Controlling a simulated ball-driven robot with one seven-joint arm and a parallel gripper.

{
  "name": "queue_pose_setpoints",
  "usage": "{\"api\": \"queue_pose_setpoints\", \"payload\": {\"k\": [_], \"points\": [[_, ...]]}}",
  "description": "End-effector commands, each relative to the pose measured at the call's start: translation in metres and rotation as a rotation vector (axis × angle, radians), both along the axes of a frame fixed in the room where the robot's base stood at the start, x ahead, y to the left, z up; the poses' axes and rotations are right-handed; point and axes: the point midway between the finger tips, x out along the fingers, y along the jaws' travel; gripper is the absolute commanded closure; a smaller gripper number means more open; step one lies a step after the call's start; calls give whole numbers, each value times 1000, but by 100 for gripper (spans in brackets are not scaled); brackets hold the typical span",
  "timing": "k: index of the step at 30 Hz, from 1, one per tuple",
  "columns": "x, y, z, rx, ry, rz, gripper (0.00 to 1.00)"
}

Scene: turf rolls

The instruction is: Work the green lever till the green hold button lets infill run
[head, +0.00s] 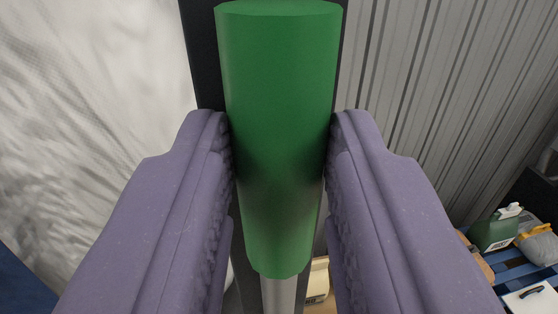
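The green lever (279,130) stands upright in the middle of the head view, a thick green grip on a thin metal rod (278,295). My gripper (279,140) has its two purple padded fingers on either side of the green grip, and both fingertips appear to touch it. The gripper is shut on the lever. A dark upright post (205,60) stands behind the lever. The green hold button is not in view, and no infill shows.
A white crinkled sheet (90,110) hangs at the left, and a grey corrugated wall (440,90) is behind at the right. At lower right, a green jug (494,232) and other items are on a blue surface. A cream object (318,280) is partly hidden behind the finger.

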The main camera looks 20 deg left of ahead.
Motion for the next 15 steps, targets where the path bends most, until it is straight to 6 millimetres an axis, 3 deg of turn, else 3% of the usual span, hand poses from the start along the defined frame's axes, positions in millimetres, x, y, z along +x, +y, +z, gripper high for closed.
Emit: {"api": "queue_pose_setpoints", "payload": {"k": [1,3,15], "points": [[0,0,0,0,0,0,89],[0,0,0,0,0,0,100],[-9,-6,-6,22,-34,-2,100]]}}
